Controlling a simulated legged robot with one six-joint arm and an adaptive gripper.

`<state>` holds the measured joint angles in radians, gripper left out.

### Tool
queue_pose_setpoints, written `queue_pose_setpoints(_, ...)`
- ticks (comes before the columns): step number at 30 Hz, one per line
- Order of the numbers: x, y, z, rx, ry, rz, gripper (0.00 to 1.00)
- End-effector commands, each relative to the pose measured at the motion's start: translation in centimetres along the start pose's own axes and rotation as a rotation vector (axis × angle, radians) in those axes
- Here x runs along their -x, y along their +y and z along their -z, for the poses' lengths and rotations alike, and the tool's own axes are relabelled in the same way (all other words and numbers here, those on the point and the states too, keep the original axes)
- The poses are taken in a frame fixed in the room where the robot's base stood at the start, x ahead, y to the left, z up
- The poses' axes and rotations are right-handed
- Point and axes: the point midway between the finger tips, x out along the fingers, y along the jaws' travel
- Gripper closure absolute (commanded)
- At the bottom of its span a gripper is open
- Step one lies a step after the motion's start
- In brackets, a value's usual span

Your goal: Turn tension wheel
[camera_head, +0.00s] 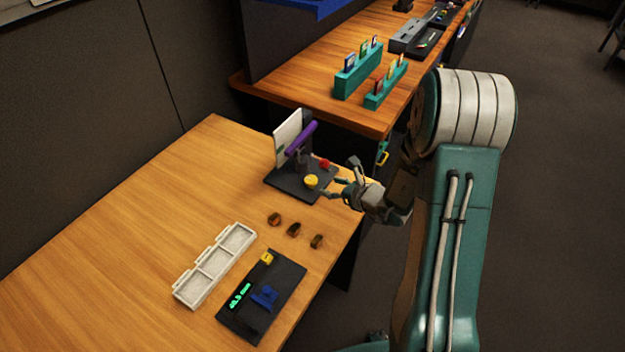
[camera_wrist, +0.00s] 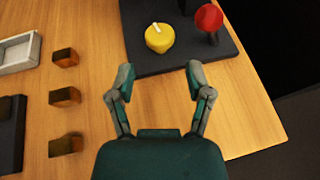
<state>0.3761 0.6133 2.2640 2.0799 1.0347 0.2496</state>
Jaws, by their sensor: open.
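A yellow round knob (camera_head: 311,181) with a white mark on top sits on the dark base plate (camera_head: 284,183) of a panel. It looks like the tension wheel, though no label shows. It also shows in the wrist view (camera_wrist: 159,37), straight ahead of the fingertips. A red ball (camera_wrist: 209,17) on a short stem stands to its right on the same plate. My gripper (camera_head: 339,178) is open and empty, its fingers spread apart (camera_wrist: 159,72). A gap lies between the fingertips and the yellow knob, and nothing touches it. No part of the knob's top is hidden.
A purple bar (camera_head: 301,138) and a white upright plate (camera_head: 287,140) rise behind the knob. Several small brown blocks (camera_head: 293,229), a white tray (camera_head: 239,236) and a dark board (camera_head: 285,281) lie nearer on the wooden table. The table's right edge runs beneath my gripper.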

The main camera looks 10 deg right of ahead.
Motion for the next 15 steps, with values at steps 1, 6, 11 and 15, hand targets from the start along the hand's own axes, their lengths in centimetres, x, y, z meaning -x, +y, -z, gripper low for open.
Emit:
queue_pose_setpoints(1,-1.1,0.1,0.1,0.001,0.001,-0.004,0.34)
queue_pose_setpoints(6,-4.3,0.1,0.0,0.001,-0.001,-0.003,0.34)
queue_pose_setpoints(11,-6.5,0.1,0.0,0.000,0.000,-0.001,0.34)
queue_pose_setpoints(15,-7.6,0.0,-0.1,0.000,-0.002,0.000,0.34)
